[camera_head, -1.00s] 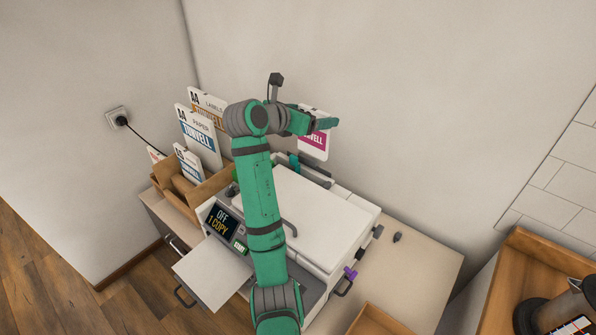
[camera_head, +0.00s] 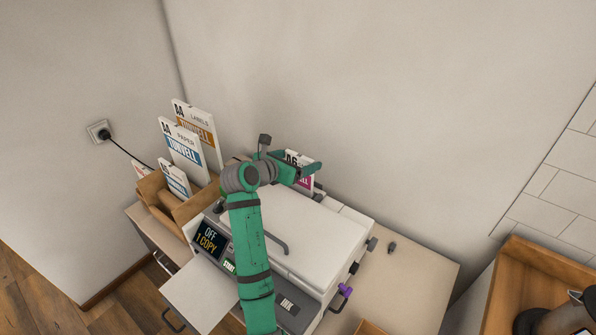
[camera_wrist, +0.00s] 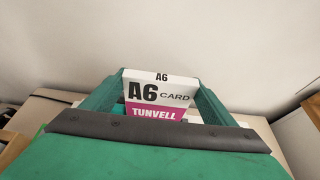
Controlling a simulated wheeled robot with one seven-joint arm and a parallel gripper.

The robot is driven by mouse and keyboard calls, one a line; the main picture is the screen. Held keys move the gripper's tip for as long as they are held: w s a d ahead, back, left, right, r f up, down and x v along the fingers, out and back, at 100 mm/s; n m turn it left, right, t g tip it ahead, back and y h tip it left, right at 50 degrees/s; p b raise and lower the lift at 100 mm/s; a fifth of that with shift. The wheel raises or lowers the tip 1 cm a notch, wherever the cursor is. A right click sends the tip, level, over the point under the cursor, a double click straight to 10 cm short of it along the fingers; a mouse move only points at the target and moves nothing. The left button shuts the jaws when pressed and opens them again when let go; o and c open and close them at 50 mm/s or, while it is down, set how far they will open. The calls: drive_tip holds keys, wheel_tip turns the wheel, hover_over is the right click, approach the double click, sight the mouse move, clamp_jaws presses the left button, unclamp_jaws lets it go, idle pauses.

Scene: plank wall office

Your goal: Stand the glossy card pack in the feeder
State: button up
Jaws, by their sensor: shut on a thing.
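The card pack (camera_wrist: 158,93) is white with a magenta band and reads "A6 CARD TUNVELL". In the wrist view it stands upright between the two green fingers of my gripper (camera_wrist: 160,85). In the head view the pack (camera_head: 304,182) shows behind my gripper (camera_head: 309,172), at the back of the white printer (camera_head: 300,225). My gripper is shut on the pack. The feeder is at the printer's rear, mostly hidden behind my arm and gripper, so I cannot tell whether the pack's lower edge rests in it.
A wooden box (camera_head: 185,212) at left holds several other packs, including A4 labels (camera_head: 193,125) and A4 paper (camera_head: 180,152). The printer's panel (camera_head: 209,238) reads "OFF 1 COPY". A wall socket (camera_head: 100,132) is at left. A wooden tray (camera_head: 545,262) is at right.

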drive_tip(key=shift+d+f, duration=0.45)
wheel_tip(320, 180, down, 3)
drive_tip(key=shift+a+f, duration=0.15)
drive_tip(key=shift+w+f, duration=0.1)
drive_tip(key=shift+f, duration=0.4)
drive_tip(key=shift+a+f, duration=0.1)
drive_tip(key=o, duration=1.6)
drive_tip(key=shift+o, duration=0.4)
drive_tip(key=shift+d, duration=0.25)
